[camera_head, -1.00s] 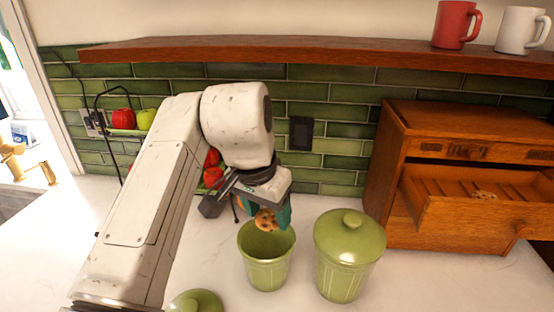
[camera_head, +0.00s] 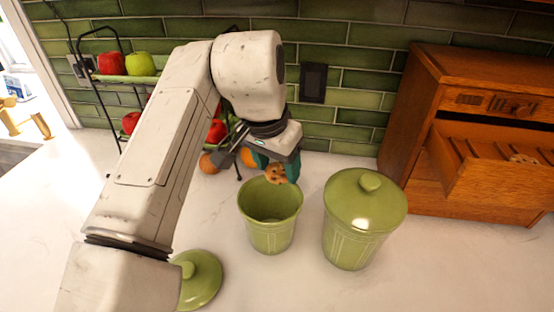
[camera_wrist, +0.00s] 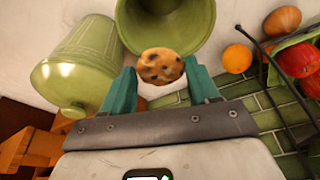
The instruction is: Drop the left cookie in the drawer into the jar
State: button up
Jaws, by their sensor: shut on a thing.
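My gripper (camera_head: 273,172) is shut on a round chocolate-chip cookie (camera_head: 276,175). In the wrist view the cookie (camera_wrist: 160,66) sits between the teal fingertips (camera_wrist: 161,84). The open green jar (camera_head: 270,228) stands on the counter, and the gripper holds the cookie just above its far rim. In the wrist view the jar's mouth (camera_wrist: 165,22) lies right beyond the cookie. The jar's inside looks empty where visible. Another cookie (camera_head: 523,159) lies in the open wooden drawer (camera_head: 495,180) at the right.
A lidded green jar (camera_head: 362,225) stands right of the open jar. A loose green lid (camera_head: 200,279) lies at the lower left. A wire fruit rack (camera_head: 122,78) stands behind my arm.

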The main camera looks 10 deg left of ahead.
jog(key=shift+f, duration=0.4)
jog(key=o, duration=0.7)
jog(key=shift+r, duration=0.1)
jog(key=b+v, duration=0.1)
jog(key=v, duration=0.9)
jog(key=shift+r+b, duration=0.35)
jog(key=shift+s+a+r, duration=0.1)
jog(key=shift+s, duration=0.05)
